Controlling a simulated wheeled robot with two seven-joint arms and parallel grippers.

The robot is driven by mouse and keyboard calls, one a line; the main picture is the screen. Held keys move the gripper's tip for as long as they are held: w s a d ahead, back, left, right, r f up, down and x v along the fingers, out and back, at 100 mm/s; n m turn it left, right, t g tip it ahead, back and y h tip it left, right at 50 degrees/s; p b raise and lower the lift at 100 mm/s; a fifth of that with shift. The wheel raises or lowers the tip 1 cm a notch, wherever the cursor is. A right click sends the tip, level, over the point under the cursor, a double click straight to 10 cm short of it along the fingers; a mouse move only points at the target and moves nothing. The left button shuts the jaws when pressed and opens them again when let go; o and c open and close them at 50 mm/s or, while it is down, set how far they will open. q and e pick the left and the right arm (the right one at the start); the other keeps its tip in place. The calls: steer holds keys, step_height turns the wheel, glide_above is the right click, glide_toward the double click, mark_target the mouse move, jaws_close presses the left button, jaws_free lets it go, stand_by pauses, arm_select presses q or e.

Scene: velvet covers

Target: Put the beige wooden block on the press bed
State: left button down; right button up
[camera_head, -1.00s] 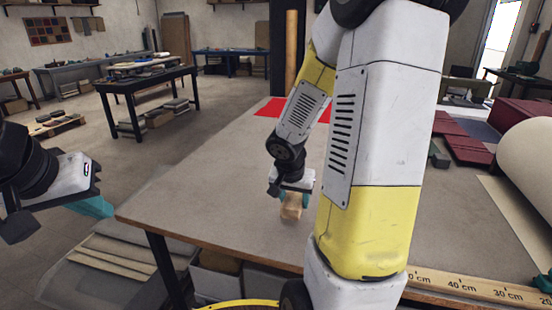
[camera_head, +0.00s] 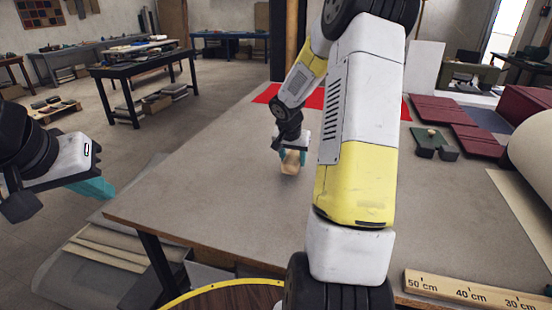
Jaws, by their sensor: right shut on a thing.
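My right gripper (camera_head: 290,157) is shut on the beige wooden block (camera_head: 290,167), with its teal fingers on the block's sides. The block is over the middle of the grey table; I cannot tell its exact height above the top. Behind it a flat red area (camera_head: 266,94) lies at the far side of the table, partly hidden by my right arm. I cannot clearly identify the press bed. My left gripper (camera_head: 98,188) hangs off the table's left side, away from the block; its teal fingers show edge-on, so its opening is unclear.
The table top (camera_head: 200,185) is clear left of the block. To the right lie dark red covers (camera_head: 437,108), a dark green object (camera_head: 432,142) and a large pale roll (camera_head: 530,160). A wooden ruler (camera_head: 470,292) lies at the near edge. A dark post stands behind the red area.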

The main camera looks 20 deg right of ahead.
steer(key=shift+w+d+f, duration=0.1)
steer(key=shift+w+d, duration=0.2)
steer(key=shift+w, duration=0.4)
steer(key=shift+f, duration=1.7)
steer(key=shift+f, duration=0.15)
steer(key=o, duration=1.5)
steer(key=shift+f, duration=0.1)
steer(key=shift+s, duration=0.1)
